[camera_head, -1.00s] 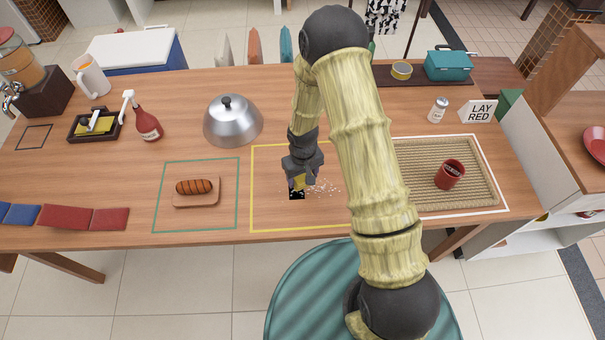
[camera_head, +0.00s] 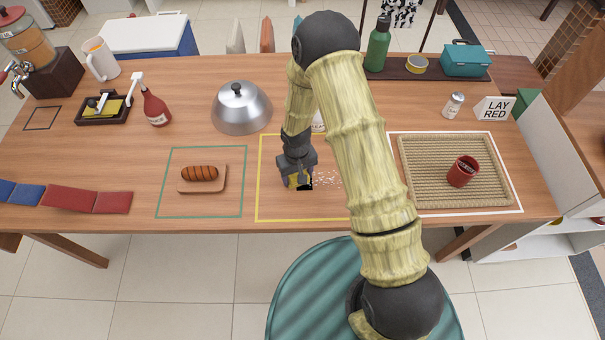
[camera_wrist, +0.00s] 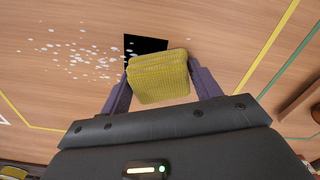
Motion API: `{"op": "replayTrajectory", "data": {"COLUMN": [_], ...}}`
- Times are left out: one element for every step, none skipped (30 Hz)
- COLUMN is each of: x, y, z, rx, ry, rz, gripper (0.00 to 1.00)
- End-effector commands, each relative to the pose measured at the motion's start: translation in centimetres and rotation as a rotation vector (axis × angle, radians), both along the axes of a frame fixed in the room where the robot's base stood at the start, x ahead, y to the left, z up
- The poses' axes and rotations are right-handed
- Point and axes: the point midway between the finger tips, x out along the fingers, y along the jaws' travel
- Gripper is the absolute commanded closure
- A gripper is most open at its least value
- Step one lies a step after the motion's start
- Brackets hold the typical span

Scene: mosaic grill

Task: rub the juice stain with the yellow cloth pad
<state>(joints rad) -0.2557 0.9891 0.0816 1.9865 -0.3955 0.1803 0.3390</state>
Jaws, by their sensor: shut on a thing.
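My gripper (camera_wrist: 160,85) is shut on the yellow cloth pad (camera_wrist: 158,76), which sits between its two fingers in the wrist view. In the head view my gripper (camera_head: 298,182) and the pad (camera_head: 294,181) are low over the yellow-outlined area of the table. A flat black square patch (camera_wrist: 144,46) lies on the wood by the pad's far edge, partly covered by the pad; it also shows in the head view (camera_head: 306,187). No juice colour shows on it, so I cannot tell whether it is the juice stain. Whether the pad touches the table is unclear.
White specks (camera_wrist: 82,58) are scattered beside the black patch. A sausage on a small board (camera_head: 200,174) is left in the green outline. A metal dome (camera_head: 241,108) stands behind. My arm hides part of the table.

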Motion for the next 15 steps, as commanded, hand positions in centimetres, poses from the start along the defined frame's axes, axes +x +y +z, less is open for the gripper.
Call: {"op": "replayTrajectory", "data": {"x": [-0.1, -0.1, -0.1, -0.1, -0.1, -0.2, -0.2, -0.1, -0.2, -0.2, -0.2, -0.2, -0.3, -0.2, -0.3], "y": [-0.4, -0.7, -1.0, -1.2, -1.4, -1.7, -1.9, -2.1, -2.4, -2.6, -2.8, -3.1, -3.3, -3.6, -3.5], "z": [0.3, 0.2, 0.0, 0.1, 0.2, 0.0, -0.2, 0.2, 0.0, -0.1, 0.2, 0.1, -0.1, 0.2, 0.8], "rx": [0.001, 0.0, 0.0, 0.0, 0.0, 0.0, 0.0, 0.001, 0.0, 0.0, 0.001, 0.0, 0.0, 0.001, 0.001], "ry": [0.0, 0.002, 0.003, 0.002, 0.002, 0.003, 0.003, 0.001, 0.002, 0.002, 0.0, 0.002, 0.003, 0.001, 0.001], "rz": [0.0, 0.0, 0.0, 0.0, 0.001, 0.002, 0.003, 0.004, 0.005, 0.006, 0.007, 0.01, 0.012, 0.012, 0.014], "gripper": [0.66, 0.66, 0.66, 0.66, 0.66, 0.66, 0.66, 0.66, 0.66, 0.66, 0.66, 0.66, 0.66, 0.66, 0.66]}}
